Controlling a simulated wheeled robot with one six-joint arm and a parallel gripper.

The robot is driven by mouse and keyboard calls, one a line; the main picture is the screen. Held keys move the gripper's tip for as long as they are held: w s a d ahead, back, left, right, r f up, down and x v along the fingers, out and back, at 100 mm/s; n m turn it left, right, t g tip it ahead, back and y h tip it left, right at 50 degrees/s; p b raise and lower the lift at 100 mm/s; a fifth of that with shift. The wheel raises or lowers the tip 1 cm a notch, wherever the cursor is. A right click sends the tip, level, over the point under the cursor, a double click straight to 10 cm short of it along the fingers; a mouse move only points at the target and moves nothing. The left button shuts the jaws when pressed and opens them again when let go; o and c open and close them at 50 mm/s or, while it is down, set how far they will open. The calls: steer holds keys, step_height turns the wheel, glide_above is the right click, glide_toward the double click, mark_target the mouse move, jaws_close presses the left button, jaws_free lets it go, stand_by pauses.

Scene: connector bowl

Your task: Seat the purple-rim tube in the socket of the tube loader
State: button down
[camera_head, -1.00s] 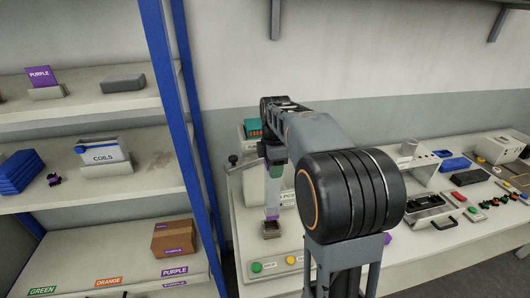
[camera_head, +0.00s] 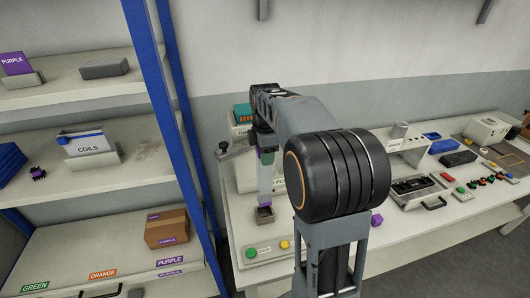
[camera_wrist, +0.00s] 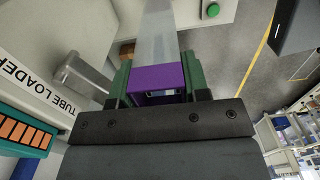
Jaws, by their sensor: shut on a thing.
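My gripper (camera_head: 266,157) is shut on the purple-rim tube, with its green fingers on either side of the purple rim (camera_wrist: 158,80) in the wrist view. The clear tube body (camera_head: 265,186) hangs roughly upright below the fingers in the head view. The lower end is cut off in the wrist view. The tube loader (camera_wrist: 35,85), a pale machine with a printed name, stands beside my gripper.
A panel with green (camera_head: 251,253) and yellow (camera_head: 285,244) buttons lies in front of the socket. A purple block (camera_head: 376,220) is on the bench to the right. A shelf rack with a blue post (camera_head: 165,110) stands on the left.

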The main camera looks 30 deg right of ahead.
mark_target(265, 177)
steer(key=shift+f+b, duration=1.25)
steer(key=shift+f, duration=0.85)
steer(key=shift+f+b, duration=1.7)
steer(key=shift+f, duration=1.05)
steer(key=c, duration=0.5)
jaws_free()
step_height(265, 177, up, 14)
steer(key=shift+f, duration=0.1)
stand_by(0.4)
stand_by(0.4)
steer(key=s+a+f+m+t, duration=0.1)
steer(key=s+a+f+m, duration=0.2)
steer(key=s+f+m, duration=0.1)
steer(key=s+a+f+m+t, duration=0.2)
steer(key=s+a+f+m, duration=0.1)
steer(key=s+m, duration=0.3)
steer(key=s+a+f+m+t, duration=0.1)
steer(key=s+a+f+m, duration=0.2)
steer(key=s+f+m, duration=0.2)
steer(key=shift+s+a+f+m, duration=0.15)
steer(key=shift+s+a, duration=0.05)
steer(key=shift+s, duration=0.25)
steer(key=shift+s+a+f+m, duration=0.1)
steer(key=shift+s+a+m, duration=0.05)
steer(key=shift+s, duration=0.3)
